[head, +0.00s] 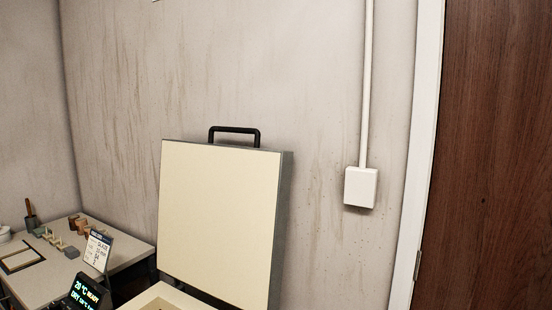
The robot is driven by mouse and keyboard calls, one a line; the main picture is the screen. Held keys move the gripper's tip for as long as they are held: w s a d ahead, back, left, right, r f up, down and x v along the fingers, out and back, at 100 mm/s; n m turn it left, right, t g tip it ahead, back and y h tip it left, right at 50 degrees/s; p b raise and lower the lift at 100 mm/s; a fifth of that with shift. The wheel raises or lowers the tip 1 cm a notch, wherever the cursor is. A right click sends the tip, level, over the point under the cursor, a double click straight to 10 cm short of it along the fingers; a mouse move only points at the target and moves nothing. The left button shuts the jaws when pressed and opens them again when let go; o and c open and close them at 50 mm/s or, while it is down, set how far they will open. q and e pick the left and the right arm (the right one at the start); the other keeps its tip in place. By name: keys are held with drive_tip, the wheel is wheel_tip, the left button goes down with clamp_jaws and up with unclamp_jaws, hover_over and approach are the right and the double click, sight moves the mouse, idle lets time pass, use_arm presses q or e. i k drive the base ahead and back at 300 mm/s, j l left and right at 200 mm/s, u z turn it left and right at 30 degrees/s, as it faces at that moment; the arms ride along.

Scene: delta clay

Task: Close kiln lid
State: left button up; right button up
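The kiln lid (219,220) stands open, nearly upright, in the lower middle of the head view. Its cream inner face is toward me and its grey side edge shows at the right. A black handle (235,130) sticks up from its top edge. The cream rim of the kiln body (160,298) shows at the bottom edge of the view; the rest of the body is cut off. Neither of my grippers is in view.
A table (40,278) at the left holds small blocks, a cup (32,222) and a sign card (97,251). A display (88,292) with lit text stands left of the kiln. A white wall box (361,186) and a brown door (492,160) are at the right.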

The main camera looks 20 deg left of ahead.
sight(223, 215)
drive_tip(key=i+l, duration=0.2)
drive_tip(key=i, duration=0.15)
drive_tip(key=i+l, duration=0.2)
drive_tip(key=i+l+u, duration=0.55)
drive_tip(key=u, duration=0.2)
drive_tip(key=i, duration=0.1)
